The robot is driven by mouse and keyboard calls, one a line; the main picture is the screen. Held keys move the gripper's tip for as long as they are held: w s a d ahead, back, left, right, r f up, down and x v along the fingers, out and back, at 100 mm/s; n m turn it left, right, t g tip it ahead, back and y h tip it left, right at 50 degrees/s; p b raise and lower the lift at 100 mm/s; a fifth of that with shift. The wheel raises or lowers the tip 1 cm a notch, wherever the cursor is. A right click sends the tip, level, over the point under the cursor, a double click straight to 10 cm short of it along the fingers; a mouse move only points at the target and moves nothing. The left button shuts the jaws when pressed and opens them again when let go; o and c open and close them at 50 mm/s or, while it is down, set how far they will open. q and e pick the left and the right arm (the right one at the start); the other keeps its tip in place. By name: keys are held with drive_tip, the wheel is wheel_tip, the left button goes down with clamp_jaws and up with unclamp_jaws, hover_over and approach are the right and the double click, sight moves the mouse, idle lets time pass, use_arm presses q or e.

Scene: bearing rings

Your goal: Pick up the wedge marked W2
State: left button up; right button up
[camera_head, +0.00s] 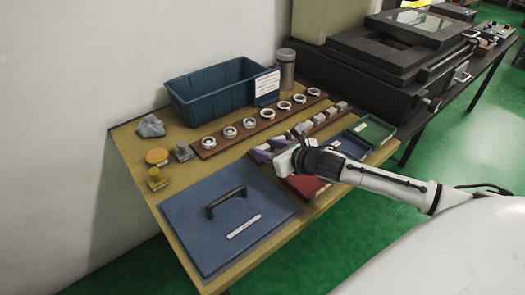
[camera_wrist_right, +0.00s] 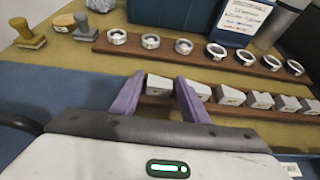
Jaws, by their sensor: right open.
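A row of grey wedges (camera_head: 319,118) sits on a long brown wooden rack on the table; the row also shows in the right wrist view (camera_wrist_right: 230,96). I cannot read the marks, so I cannot tell which wedge is W2. My right gripper (camera_wrist_right: 157,95) is open, with its two purple fingers pointing at the near-left end of the row. One wedge (camera_wrist_right: 158,84) shows between the fingertips, and another (camera_wrist_right: 202,89) is partly hidden by the right finger. In the head view the right gripper (camera_head: 270,152) covers the near end of the rack. My left gripper is not in view.
A second wooden rack (camera_head: 215,142) behind holds several metal rings. A teal bin (camera_head: 215,92), a sign (camera_head: 266,86) and a metal canister (camera_head: 286,70) stand at the back. Stamps (camera_head: 156,178) are at the left. A blue lidded panel (camera_head: 205,238), red tray (camera_head: 308,187) and green tray (camera_head: 376,130) lie in front.

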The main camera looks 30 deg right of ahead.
drive_tip(key=c, duration=0.9)
drive_tip(key=shift+r, duration=0.15)
